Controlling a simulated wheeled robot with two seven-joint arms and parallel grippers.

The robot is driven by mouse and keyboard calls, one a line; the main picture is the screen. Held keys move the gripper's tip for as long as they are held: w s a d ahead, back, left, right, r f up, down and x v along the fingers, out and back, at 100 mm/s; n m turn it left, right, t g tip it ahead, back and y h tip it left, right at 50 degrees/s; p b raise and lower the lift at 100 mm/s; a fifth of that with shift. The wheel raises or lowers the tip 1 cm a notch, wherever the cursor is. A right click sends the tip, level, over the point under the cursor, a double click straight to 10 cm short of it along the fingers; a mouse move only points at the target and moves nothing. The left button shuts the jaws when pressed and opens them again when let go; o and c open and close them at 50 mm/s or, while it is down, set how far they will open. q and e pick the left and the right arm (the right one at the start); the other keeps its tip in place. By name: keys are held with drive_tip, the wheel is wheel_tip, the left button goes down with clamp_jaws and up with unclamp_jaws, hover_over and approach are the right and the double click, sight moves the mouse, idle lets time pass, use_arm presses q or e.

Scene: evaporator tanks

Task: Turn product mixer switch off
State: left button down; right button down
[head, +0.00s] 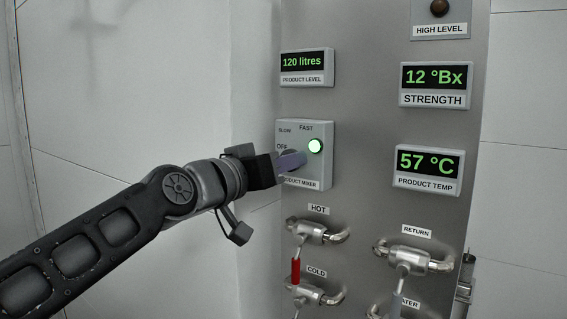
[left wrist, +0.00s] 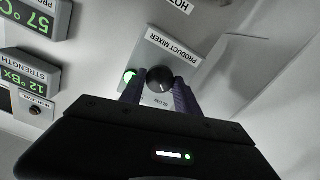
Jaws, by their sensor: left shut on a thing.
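The product mixer panel (head: 322,170) is a light grey box on the steel column, with SLOW, FAST and OFF labels and a lit green lamp (head: 315,146). My left gripper (head: 292,160) reaches it from the left and covers part of its switch. In the left wrist view the panel (left wrist: 168,45) appears upside down. There, the round black switch knob (left wrist: 160,79) sits between the two purple fingers of my left gripper (left wrist: 159,92), which is shut on it. I cannot clearly tell which label the knob points to. My right gripper is not in view.
A product level display (head: 306,66) reading 120 litres is above the panel. Strength (head: 436,84) and product temp (head: 428,169) displays are to the right. Below are the hot valve (head: 312,232) with a red handle and the return valve (head: 412,258). White wall is at left.

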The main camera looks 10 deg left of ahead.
use_arm(q)
drive_tip(key=shift+n+p, duration=0.3)
drive_tip(key=shift+n, duration=3.8)
drive_tip(key=c, duration=0.9)
unclamp_jaws()
drive_tip(key=b+v, duration=0.2)
drive_tip(key=v, duration=0.5)
drive_tip(key=shift+s+b, duration=0.35)
drive_tip(key=shift+a, duration=0.1)
